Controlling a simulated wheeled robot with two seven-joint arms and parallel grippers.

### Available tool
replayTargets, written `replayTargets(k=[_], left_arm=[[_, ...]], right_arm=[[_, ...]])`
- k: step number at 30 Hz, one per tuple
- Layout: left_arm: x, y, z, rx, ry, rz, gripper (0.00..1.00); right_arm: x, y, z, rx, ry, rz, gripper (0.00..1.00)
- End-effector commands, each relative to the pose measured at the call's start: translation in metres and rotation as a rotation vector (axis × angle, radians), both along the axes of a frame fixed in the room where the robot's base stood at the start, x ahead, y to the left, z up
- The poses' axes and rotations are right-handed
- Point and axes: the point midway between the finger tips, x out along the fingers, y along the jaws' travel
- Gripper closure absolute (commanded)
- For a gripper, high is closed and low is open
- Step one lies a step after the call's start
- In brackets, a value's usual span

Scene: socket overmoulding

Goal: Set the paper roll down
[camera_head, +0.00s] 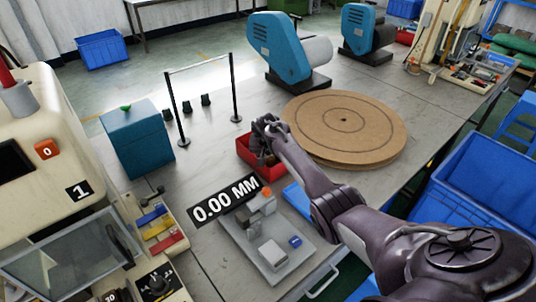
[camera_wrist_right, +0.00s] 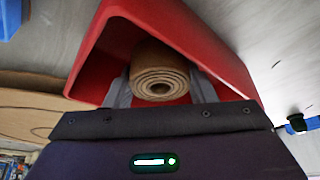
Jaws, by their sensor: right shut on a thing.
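The paper roll (camera_wrist_right: 160,72) is a brown coiled roll, seen end-on in the right wrist view. My right gripper (camera_wrist_right: 160,92) is shut on it, with a grey finger on each side. The roll is inside or just over the open red bin (camera_wrist_right: 100,50); I cannot tell whether it touches the bin floor. In the head view the red bin (camera_head: 247,152) stands on the table, and my right gripper (camera_head: 265,140) reaches over it and hides the roll. My left gripper is not in view.
A round brown board (camera_head: 375,125) lies right of the bin. A grey plate with small blocks (camera_head: 245,238) and a "0.00 MM" display (camera_head: 226,200) are in front. A teal box (camera_head: 140,145) and a thin stand (camera_head: 235,90) are left. Blue machines (camera_head: 280,45) stand behind.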

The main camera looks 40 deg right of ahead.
Motion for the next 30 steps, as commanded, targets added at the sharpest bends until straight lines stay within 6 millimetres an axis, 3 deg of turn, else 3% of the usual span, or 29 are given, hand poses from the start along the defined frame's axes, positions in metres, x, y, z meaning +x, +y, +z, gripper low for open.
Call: replayTargets(k=[1,2,4,14,20,30], left_arm=[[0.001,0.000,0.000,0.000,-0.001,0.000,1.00],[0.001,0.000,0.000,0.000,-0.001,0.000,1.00],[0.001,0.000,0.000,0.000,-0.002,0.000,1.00],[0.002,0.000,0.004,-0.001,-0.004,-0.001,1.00],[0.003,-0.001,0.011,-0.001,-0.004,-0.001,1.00],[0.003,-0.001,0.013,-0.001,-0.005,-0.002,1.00]], right_arm=[[0.000,0.000,0.001,0.000,-0.001,0.000,0.73],[0.000,0.000,0.001,0.000,-0.001,0.000,0.49],[0.000,0.000,0.001,0.000,-0.001,0.000,0.41],[0.000,0.000,0.005,0.000,-0.001,0.000,0.41],[-0.003,0.004,0.027,0.001,-0.003,0.002,0.41],[-0.022,0.021,0.087,0.000,-0.005,0.002,0.41]])
